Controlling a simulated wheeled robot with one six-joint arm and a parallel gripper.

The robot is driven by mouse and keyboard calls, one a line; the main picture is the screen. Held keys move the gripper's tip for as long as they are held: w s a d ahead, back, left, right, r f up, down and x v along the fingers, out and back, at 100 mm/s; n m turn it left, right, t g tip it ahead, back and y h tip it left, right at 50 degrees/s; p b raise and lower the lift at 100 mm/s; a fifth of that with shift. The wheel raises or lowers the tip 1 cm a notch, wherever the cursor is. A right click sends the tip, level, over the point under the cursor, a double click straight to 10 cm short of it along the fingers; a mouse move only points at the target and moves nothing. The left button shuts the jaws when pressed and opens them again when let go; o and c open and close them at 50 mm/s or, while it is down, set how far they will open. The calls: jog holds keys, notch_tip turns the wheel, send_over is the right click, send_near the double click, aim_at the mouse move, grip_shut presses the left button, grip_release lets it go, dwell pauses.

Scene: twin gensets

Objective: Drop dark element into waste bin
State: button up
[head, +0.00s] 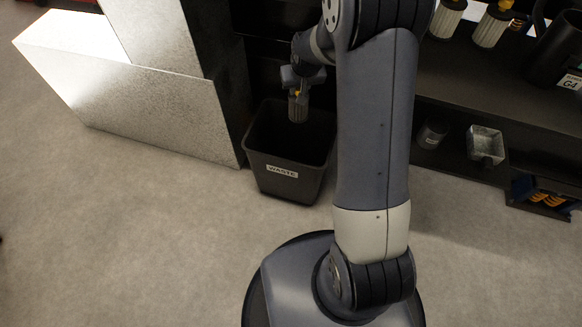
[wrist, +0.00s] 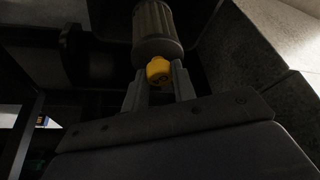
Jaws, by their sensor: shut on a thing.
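The dark element (wrist: 155,32) is a grey ribbed cylinder with a yellow knob (wrist: 158,70) at its near end. My gripper (wrist: 158,84) is shut on it by the knob. In the head view the element (head: 298,106) hangs upright below my gripper (head: 297,88). The waste bin (head: 287,178) is a dark open-topped bin with a white WASTE label, standing on the floor. The element appears over the bin's mouth, with its lower end near rim height. Whether it is below the rim I cannot tell. The bin's floor is hidden in shadow.
Pale metal panels (head: 150,110) stand left of the bin. On the right, a dark shelf unit (head: 462,105) holds pale ribbed elements (head: 446,18), a dark cup (head: 432,133) and a small metal box (head: 485,145). The grey floor in front is clear.

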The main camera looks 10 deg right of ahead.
jog(key=w+f+b, duration=0.1)
jog(key=b, duration=0.1)
jog(key=w+f+b, duration=0.1)
jog(key=f+b, duration=0.1)
jog(key=w+f+b, duration=0.1)
jog(key=b, duration=0.1)
jog(key=shift+w+d+f, duration=0.2)
jog(key=shift+d+f, duration=0.1)
jog(key=shift+f, duration=0.1)
notch_tip(320, 180, down, 6)
jog(key=b, duration=0.5)
jog(key=shift+r, duration=0.1)
jog(key=o, duration=1.1)
jog(key=shift+c, duration=0.2)
jog(key=p+v, duration=0.4)
jog(key=v, duration=0.6)
jog(key=shift+s+r, duration=0.25)
jog(key=shift+r, duration=0.1)
jog(key=shift+f, duration=0.15)
